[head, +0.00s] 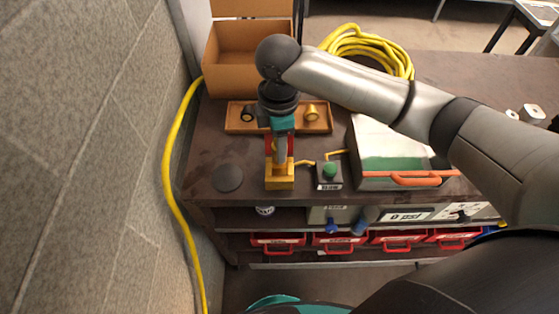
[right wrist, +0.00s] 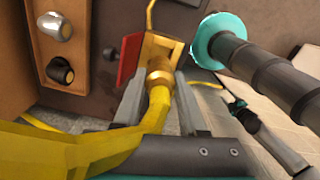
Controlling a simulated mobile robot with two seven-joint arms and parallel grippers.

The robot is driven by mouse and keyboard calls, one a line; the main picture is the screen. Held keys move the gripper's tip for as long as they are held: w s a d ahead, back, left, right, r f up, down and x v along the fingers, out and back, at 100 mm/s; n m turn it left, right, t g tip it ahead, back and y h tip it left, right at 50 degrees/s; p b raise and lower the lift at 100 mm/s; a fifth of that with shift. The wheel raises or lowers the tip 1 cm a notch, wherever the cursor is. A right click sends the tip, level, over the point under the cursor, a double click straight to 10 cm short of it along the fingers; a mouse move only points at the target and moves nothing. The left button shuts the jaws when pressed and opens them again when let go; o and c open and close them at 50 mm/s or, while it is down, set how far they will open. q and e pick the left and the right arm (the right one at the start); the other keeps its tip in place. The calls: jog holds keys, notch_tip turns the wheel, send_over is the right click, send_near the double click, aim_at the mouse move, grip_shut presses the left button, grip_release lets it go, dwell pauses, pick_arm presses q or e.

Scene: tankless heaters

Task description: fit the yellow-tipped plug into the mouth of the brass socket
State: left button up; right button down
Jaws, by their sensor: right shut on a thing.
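My right gripper (head: 280,160) points down over a yellow block (head: 281,184) near the bench's front edge. In the right wrist view, the gripper (right wrist: 160,105) is shut on a yellow plug (right wrist: 157,108), with a finger on each side. The plug's far end meets a round brass socket (right wrist: 158,80) at the yellow block (right wrist: 158,48). I cannot tell how deep the plug sits, because the socket's mouth is hidden. A thick yellow length curves off from the plug to the left. My left gripper does not show.
A red plate (right wrist: 129,58) stands beside the block. A wooden tray (head: 233,126) with fittings lies behind. A green-button box (head: 329,180) and a metal case with an orange handle (head: 415,179) stand to the right. A cardboard box (head: 240,60) and coiled yellow hose (head: 365,42) are farther back.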

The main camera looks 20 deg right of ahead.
jog(key=shift+f+b, duration=0.3)
jog(key=shift+f, duration=2.8)
jog(key=shift+f, duration=0.15)
jog(key=c, duration=0.7)
grip_release()
jog(key=shift+c, duration=0.2)
notch_tip(320, 180, up, 12)
jog(key=shift+r+p, duration=0.15)
jog(key=shift+p, duration=0.35)
